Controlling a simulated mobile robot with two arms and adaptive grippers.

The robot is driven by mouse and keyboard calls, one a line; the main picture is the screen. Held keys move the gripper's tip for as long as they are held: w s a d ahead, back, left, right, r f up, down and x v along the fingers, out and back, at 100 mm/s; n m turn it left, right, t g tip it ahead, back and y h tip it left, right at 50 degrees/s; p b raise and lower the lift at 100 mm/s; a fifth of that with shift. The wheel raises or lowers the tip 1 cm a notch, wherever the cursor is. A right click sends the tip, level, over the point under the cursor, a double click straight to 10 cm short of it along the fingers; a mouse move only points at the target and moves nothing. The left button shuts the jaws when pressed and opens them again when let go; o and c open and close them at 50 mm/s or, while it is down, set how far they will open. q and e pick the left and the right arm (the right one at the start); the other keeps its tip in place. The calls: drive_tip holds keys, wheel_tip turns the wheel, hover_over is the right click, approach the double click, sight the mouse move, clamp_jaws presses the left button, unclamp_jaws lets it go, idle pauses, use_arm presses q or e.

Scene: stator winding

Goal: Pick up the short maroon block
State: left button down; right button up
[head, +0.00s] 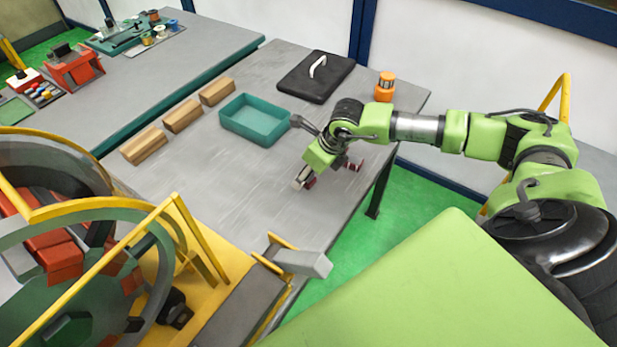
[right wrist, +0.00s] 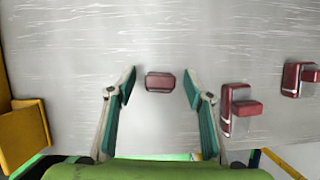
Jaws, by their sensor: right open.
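The short maroon block (right wrist: 160,82) lies on the grey table in the right wrist view, a little beyond the line between my open fingertips. My right gripper (right wrist: 159,88) is open and empty, with one finger on each side of the block's near space and no visible contact. In the head view my right gripper hangs low over the table's near right edge, hiding part of the maroon pieces. A maroon piece (head: 310,183) shows beside its finger; I cannot tell for sure which one it is. My left gripper is not in view.
Two stepped maroon pieces (right wrist: 240,106) (right wrist: 300,79) lie right of the short block, the nearer one close to my right finger. Bare table lies left.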

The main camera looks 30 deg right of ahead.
clamp_jaws()
drive_tip(key=shift+r, duration=0.15)
